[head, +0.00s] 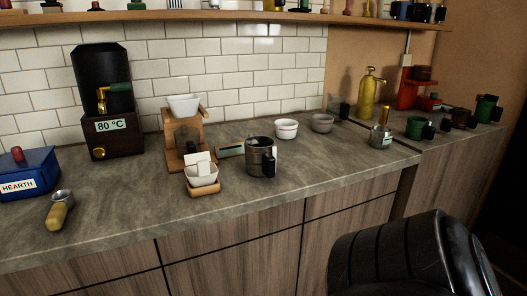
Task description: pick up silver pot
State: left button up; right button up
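A dark silver pot (260,158) with a black handle stands upright on the grey counter near its front edge. Its handle faces front right. A smaller silvery vessel (380,140), with a thin upright part and a pale label, stands farther right near the counter's edge. I cannot tell for sure which of the two is the silver pot named. Neither gripper shows in the head view. No gripper is seen touching either vessel.
Left of the dark pot stands a wooden stand (183,146) with white bowls. White (286,129) and grey (322,123) cups stand behind. A black dispenser (103,90) and scoop (60,210) are left. A large black shape (405,258), perhaps mine, fills the lower right.

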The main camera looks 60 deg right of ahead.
aim_at(260, 150)
jog(key=z, duration=0.95)
jog(key=i, duration=0.85)
jog(key=z, duration=0.95)
